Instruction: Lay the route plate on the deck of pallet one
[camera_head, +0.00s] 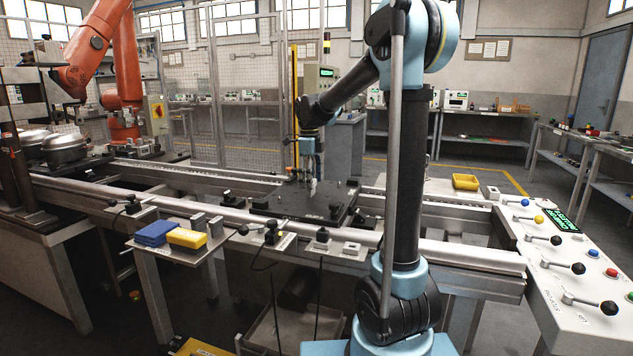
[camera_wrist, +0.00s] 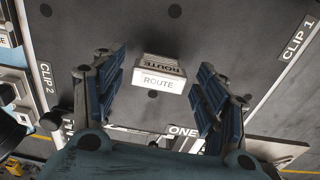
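The route plate (camera_wrist: 160,78) is a small white block with ROUTE printed on two faces. In the wrist view it appears to rest on the dark deck of pallet one (camera_wrist: 235,30), which carries CLIP 1, CLIP 2 and ONE labels. My gripper (camera_wrist: 160,82) is open, with its blue-padded fingers on either side of the plate and a visible gap at each side. In the head view my gripper (camera_head: 309,176) points down over the dark pallet deck (camera_head: 285,203); the plate is too small there to make out clearly.
The pallet sits on a conveyor with a pale front rail (camera_head: 450,251). Blue (camera_head: 155,233) and yellow (camera_head: 187,238) blocks lie on a side shelf at front left. A lever console (camera_head: 560,270) stands at right, with a yellow bin (camera_head: 465,182) behind the conveyor.

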